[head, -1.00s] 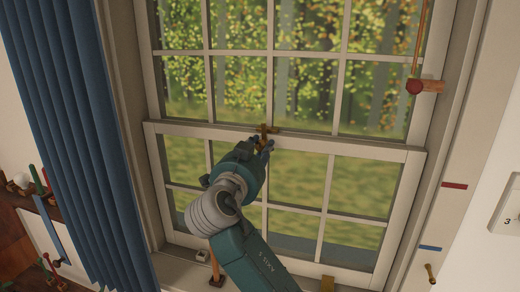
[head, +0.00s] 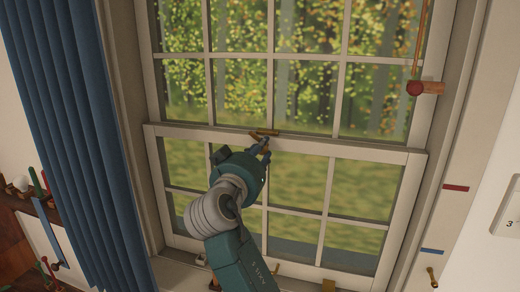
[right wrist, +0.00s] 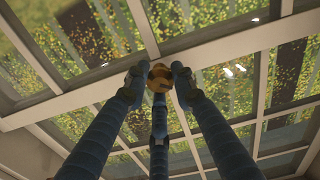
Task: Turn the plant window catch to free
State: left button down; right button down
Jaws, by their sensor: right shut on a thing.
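The brass window catch (head: 265,133) sits on the middle rail of the sash window (head: 385,152). In the head view its bar lies roughly along the rail. My right gripper (head: 261,149) reaches up to it from below and is shut on it. In the right wrist view the brass knob of the catch (right wrist: 160,75) sits between the blue fingertips of my right gripper (right wrist: 156,82). The fingers partly hide the lower part of the catch. My left gripper is not in view.
A blue curtain (head: 75,150) hangs at the left. A red ball with a wooden peg (head: 416,88) is at the upper right of the window. A shelf with small tools (head: 38,205) is at the far left. Small brass pieces stand along the sill.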

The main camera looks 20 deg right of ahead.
jog(key=n, duration=0.1)
jog(key=n+p, duration=0.1)
jog(key=n, duration=0.1)
jog(key=shift+r+n, duration=0.3)
jog(key=shift+r, duration=0.05)
jog(key=shift+n+p, duration=1.15)
jog(key=shift+n, duration=0.65)
jog(key=c, duration=1.7)
grip_release()
jog(key=shift+o, duration=1.3)
jog(key=shift+w+f, duration=0.1)
jog(key=shift+w+d+f, duration=0.1)
jog(key=shift+f, duration=0.1)
notch_tip(320, 180, up, 10)
jog(key=shift+r, duration=0.1)
